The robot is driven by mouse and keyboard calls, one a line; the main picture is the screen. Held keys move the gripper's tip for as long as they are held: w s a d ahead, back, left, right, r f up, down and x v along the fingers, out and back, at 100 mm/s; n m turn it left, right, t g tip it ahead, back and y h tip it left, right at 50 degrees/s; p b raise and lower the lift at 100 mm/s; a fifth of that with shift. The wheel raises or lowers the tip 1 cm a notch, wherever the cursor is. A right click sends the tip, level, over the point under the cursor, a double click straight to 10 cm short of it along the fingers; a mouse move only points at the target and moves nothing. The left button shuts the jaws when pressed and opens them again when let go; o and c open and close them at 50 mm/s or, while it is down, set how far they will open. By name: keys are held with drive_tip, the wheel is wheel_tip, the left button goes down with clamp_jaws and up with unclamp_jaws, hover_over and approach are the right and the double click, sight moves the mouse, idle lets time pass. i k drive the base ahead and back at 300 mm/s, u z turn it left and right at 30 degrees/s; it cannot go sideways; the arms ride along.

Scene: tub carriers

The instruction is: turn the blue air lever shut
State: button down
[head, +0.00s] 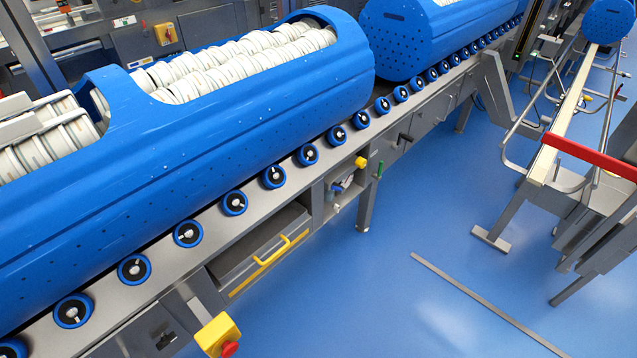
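I cannot make out the blue air lever for certain. A small open recess (341,188) under the conveyor's front side holds small parts, one of them bluish, too small to tell what it is. A yellow knob (361,162) and a green upright handle (380,169) are close by to its right. A black handle (405,137) sticks out further right on the conveyor's side. My gripper is not in view.
Large blue tubs (200,150) with white rolled items lie on a roller conveyor (325,170). A yellow box with a red button (219,336) juts out at the front. A grey rack with a red bar (590,157) stands right. The blue floor (420,230) between is mostly clear.

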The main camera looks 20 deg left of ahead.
sight(334, 187)
drive_tip(key=u, duration=0.45)
drive_tip(key=i, duration=1)
drive_tip(key=z, duration=0.3)
